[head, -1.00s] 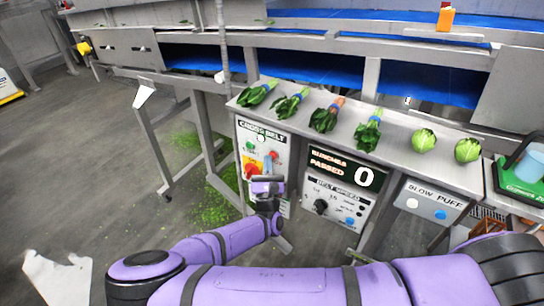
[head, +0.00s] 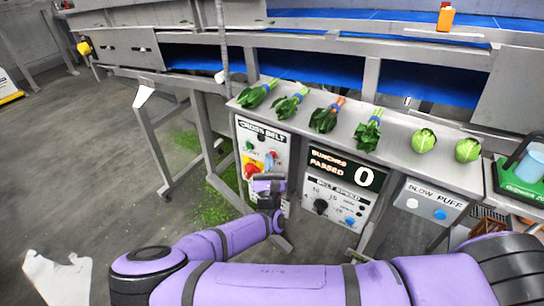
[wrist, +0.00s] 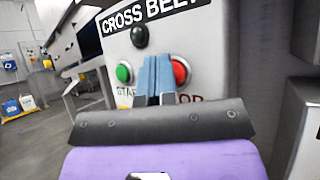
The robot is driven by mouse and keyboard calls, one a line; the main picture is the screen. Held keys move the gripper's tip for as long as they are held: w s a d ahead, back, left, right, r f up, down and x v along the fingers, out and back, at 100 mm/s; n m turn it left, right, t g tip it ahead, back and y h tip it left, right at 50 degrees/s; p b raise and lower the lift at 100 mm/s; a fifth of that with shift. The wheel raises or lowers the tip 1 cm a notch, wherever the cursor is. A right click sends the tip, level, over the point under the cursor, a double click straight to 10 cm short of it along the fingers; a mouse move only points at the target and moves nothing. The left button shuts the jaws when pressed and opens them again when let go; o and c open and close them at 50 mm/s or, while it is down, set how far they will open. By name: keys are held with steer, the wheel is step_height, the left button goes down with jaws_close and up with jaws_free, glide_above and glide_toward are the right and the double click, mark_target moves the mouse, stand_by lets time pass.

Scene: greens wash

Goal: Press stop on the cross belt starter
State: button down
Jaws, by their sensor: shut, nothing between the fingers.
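The cross belt starter is a light grey box (head: 243,133) labelled CROSS BELT, on the front of the stand. In the wrist view its green start button (wrist: 124,73) is left of my fingers and its red stop button (wrist: 182,70) is just right of them. A dark round lamp (wrist: 139,36) sits above. My gripper (wrist: 156,60) is shut and empty, its blue fingers pointing at the panel between the two buttons. They overlap the red button's left edge; I cannot tell whether they touch it. In the head view my gripper (head: 270,162) is in front of the box.
Below the buttons is a red knob on a yellow plate (head: 251,171). To the right are a BUNCHES PASSED display (head: 345,168) reading 0, a belt speed panel (head: 336,204) and a blow puff panel (head: 427,201). Greens lie on the shelf above (head: 397,130).

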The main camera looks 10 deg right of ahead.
steer(key=shift+s+a, duration=0.5)
steer(key=shift+s, duration=0.15)
steer(key=shift+a, duration=0.1)
steer(key=s+a, duration=0.1)
steer(key=s, duration=0.1)
steer(key=s+a, duration=0.2)
stand_by(0.6)
stand_by(0.6)
